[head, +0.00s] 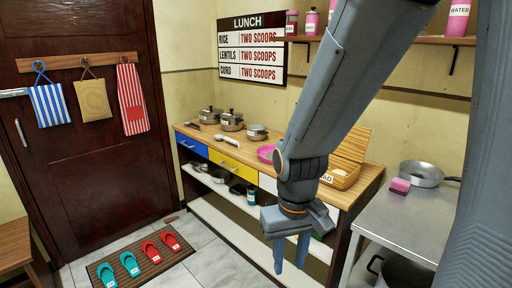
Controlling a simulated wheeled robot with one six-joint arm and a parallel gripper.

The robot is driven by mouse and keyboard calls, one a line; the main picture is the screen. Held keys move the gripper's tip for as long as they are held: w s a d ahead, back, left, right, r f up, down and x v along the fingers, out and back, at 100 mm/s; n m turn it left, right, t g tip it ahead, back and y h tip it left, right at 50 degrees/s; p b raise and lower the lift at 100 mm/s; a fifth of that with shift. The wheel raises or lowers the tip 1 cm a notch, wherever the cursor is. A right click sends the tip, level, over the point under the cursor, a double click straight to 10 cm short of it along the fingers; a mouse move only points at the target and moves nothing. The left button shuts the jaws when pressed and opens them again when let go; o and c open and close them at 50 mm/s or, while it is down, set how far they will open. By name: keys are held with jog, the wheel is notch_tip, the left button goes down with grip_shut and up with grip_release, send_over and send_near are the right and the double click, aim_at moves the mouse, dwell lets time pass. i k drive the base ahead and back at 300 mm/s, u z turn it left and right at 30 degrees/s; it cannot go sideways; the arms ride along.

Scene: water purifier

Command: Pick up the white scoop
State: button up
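The white scoop (227,141) lies on the wooden counter top (236,153), in front of the pots. It is small in the head view, and its handle points right. My gripper (290,256) hangs in the lower middle, pointing down, in front of the counter and to the right of the scoop. Its two fingers are apart with nothing visible between them. It is well away from the scoop and lower in the picture.
Lidded pots (232,121) stand behind the scoop. A pink dish (266,153) lies to its right, partly behind my arm. A bread box (341,175) stands at the counter's right end. A metal table (408,213) bears a pan (421,174). Slippers lie on a doormat (152,264).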

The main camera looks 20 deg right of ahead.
aim_at(217, 137)
jog(key=u, duration=0.5)
jog(key=k, duration=1.15)
jog(key=u, duration=0.75)
jog(key=i, duration=2.3)
jog(key=z, duration=0.4)
jog(key=i, duration=1.35)
jog(key=z, duration=1.65)
jog(key=i, duration=0.9)
jog(key=z, duration=1.05)
jog(key=i, duration=0.2)
jog(key=z, duration=0.1)
